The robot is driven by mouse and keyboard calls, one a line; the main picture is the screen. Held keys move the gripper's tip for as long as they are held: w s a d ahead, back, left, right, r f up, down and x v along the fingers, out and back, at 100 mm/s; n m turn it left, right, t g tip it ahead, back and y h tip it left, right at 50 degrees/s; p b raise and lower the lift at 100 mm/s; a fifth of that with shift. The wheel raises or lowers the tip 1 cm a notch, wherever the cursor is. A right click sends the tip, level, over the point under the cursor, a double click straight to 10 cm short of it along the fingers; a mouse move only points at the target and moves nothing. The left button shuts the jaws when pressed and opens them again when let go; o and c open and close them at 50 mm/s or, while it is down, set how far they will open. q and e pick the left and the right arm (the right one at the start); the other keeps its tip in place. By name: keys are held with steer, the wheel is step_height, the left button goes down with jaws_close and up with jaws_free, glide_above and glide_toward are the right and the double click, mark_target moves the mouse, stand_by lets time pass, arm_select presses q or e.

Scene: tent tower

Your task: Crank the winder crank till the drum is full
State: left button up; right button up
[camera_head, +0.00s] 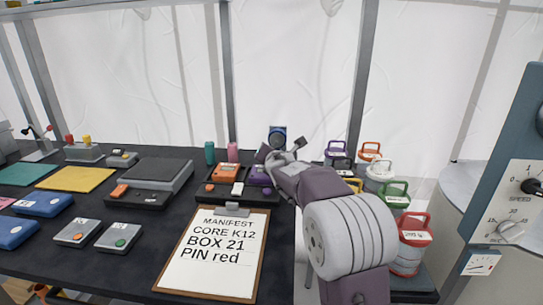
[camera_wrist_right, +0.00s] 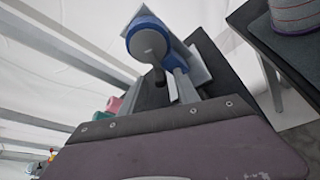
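The winder (camera_head: 277,136) is a small dark blue unit with a round drum face at the back of the dark table. In the right wrist view its blue-rimmed drum (camera_wrist_right: 148,30) shows with a grey crank arm (camera_wrist_right: 152,47) across it and a dark handle pointing toward my gripper. My right gripper (camera_head: 281,152) is just in front of the winder, its fingers spread apart. I cannot tell whether the handle lies between the fingers or touches them. How full the drum is cannot be made out. My left gripper is in neither view.
A clipboard (camera_head: 213,254) reads core K12, box 21, pin red. A tray with orange (camera_head: 227,173) and purple (camera_head: 259,176) units lies left of my right arm. Green (camera_head: 210,152) and pink (camera_head: 233,151) cylinders stand behind. Several colour-lidded jars (camera_head: 379,176) stand right; a dial panel (camera_head: 513,205) is far right.

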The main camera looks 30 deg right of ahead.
steer(key=v, duration=0.9)
steer(key=shift+s+p, duration=0.1)
steer(key=shift+p, duration=0.2)
